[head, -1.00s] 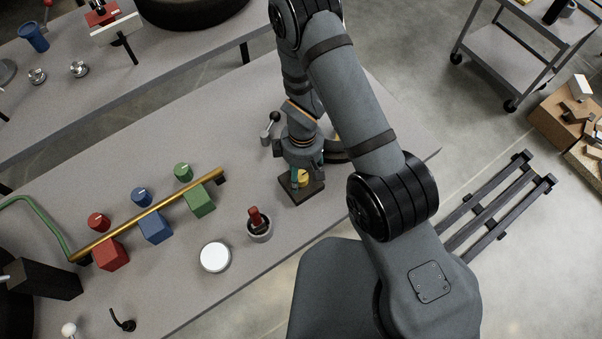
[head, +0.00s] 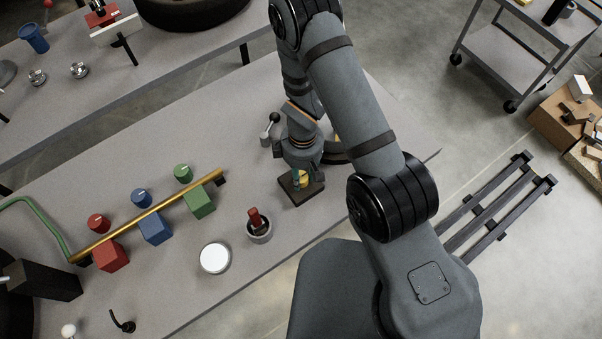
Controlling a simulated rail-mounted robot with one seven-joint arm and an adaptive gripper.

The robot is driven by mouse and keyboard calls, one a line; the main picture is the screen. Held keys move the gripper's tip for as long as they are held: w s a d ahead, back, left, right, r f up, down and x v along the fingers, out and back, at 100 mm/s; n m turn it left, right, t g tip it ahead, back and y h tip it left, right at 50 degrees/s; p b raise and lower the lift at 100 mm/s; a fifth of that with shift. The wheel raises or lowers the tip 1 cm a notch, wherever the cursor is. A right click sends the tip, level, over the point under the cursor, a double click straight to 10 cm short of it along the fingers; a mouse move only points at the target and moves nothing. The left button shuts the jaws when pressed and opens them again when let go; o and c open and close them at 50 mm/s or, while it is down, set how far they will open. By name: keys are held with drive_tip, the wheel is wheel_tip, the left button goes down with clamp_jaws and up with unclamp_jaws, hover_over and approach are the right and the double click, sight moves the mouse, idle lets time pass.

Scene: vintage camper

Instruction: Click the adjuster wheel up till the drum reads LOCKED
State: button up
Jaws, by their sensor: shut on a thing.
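A small dark base block (head: 303,194) stands on the grey bench near its middle right. A yellow round part (head: 304,176), which looks like the adjuster wheel, sits on top of it. My gripper (head: 307,179) points down at this part, with its green-tinted fingers on it, shut on it. The fingers and the wrist hide much of the wheel. I cannot make out a drum or any lettering on it.
A red-handled part in a grey cup (head: 260,228) and a white disc (head: 214,257) stand to the left. A brass bar (head: 150,213) with coloured blocks and knobs lies farther left. A ball-ended lever (head: 270,126) stands close behind my wrist.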

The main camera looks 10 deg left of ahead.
drive_tip(key=shift+m, duration=2.7)
drive_tip(key=o, duration=1.2)
drive_tip(key=shift+c, duration=0.2)
